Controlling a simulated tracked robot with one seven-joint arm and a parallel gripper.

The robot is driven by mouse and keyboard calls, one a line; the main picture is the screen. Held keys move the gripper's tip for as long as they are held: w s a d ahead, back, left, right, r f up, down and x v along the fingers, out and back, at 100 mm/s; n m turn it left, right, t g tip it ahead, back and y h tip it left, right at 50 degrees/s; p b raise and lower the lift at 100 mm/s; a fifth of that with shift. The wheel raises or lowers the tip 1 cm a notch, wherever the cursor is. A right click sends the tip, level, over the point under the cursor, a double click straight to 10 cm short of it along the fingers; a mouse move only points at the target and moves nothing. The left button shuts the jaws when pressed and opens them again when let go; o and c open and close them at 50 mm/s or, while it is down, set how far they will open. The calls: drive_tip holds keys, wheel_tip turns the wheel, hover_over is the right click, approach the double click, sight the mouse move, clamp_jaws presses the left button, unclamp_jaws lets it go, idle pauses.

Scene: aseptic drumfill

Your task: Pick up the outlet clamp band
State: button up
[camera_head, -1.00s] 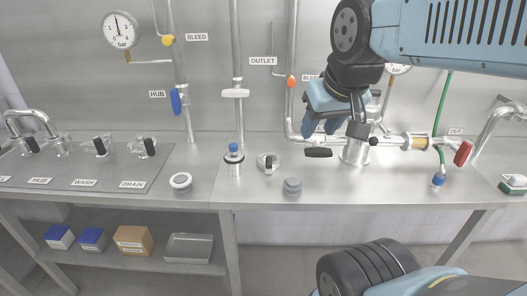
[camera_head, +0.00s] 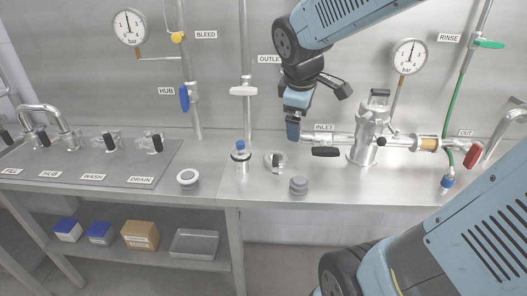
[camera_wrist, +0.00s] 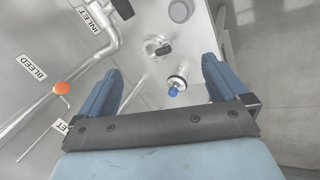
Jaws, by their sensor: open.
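The clamp band, a metal ring with a dark grip (camera_head: 275,161), lies on the steel bench between the blue-capped fitting (camera_head: 241,157) and a grey stepped plug (camera_head: 298,186). In the wrist view the clamp band (camera_wrist: 158,48) is beyond my fingertips, near the top middle. My gripper (camera_head: 293,131), with blue fingers, is above and slightly right of the band, in front of the inlet pipe. In the wrist view my gripper (camera_wrist: 163,75) is open with nothing held; the blue-capped fitting (camera_wrist: 175,85) shows between the fingers, some way beyond them.
The inlet pipe with a black handle (camera_head: 325,152) and a metal housing (camera_head: 368,138) stand to the right. A white ring (camera_head: 188,178) lies to the left. The bench front between ring and plug is mostly clear.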

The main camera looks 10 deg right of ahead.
drive_tip(key=w+a+f+n+g+h, duration=0.1)
drive_tip(key=w+a+f+n, duration=0.3)
drive_tip(key=w+f+n, duration=1.1)
drive_tip(key=shift+n, duration=0.6)
drive_tip(key=x, duration=1.1)
drive_tip(key=shift+w+d+r, duration=0.1)
drive_tip(key=shift+d+r, duration=0.1)
drive_tip(key=shift+d, duration=0.1)
drive_tip(key=c, duration=0.9)
